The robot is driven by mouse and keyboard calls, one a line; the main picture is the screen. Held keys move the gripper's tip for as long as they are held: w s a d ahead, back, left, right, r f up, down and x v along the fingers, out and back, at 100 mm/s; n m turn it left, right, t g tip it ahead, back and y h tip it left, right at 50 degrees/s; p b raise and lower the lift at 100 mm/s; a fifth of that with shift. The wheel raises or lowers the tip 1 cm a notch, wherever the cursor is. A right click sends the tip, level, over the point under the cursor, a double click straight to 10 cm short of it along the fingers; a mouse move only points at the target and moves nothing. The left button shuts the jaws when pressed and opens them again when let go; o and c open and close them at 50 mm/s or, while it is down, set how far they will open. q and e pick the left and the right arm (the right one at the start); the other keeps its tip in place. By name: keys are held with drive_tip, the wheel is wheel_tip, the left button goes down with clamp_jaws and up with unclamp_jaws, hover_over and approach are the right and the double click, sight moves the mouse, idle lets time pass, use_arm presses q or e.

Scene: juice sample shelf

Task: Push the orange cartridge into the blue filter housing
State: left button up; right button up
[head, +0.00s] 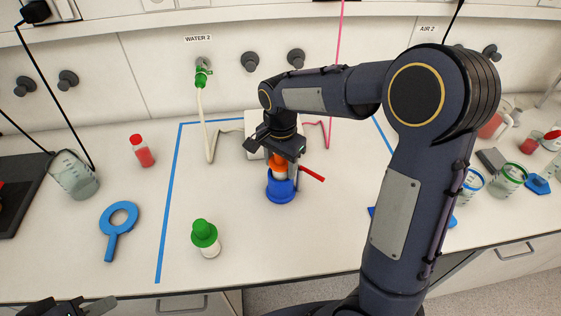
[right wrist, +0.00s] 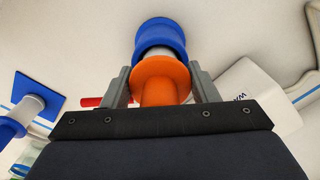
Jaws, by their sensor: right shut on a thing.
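The blue filter housing (head: 281,191) stands upright on the bench inside the blue tape lines; a red handle sticks out beside it. The orange cartridge (head: 277,165), with an orange top and a whitish lower part, stands in its mouth. In the right wrist view, a white band shows between the orange top (right wrist: 160,76) and the blue housing (right wrist: 161,38), so part of the body is exposed. My right gripper (head: 284,153) is shut on the cartridge from above, a finger on either side of the orange part. My left gripper (head: 82,307) is at the bottom left edge, mostly cut off.
Beakers crowd the right.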

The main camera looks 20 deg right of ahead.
drive_tip(key=shift+f+b, duration=0.3)
drive_tip(key=shift+f, duration=0.25)
drive_tip(key=shift+s+r, duration=0.1)
drive_tip(key=shift+r+p, duration=2.35)
drive_tip(key=shift+r, duration=0.4)
drive_tip(key=shift+f+b, duration=2)
drive_tip(key=shift+f, duration=0.85)
drive_tip(key=shift+r, duration=0.15)
drive_tip(key=shift+r+p, duration=2.35)
drive_tip(key=shift+r, duration=0.35)
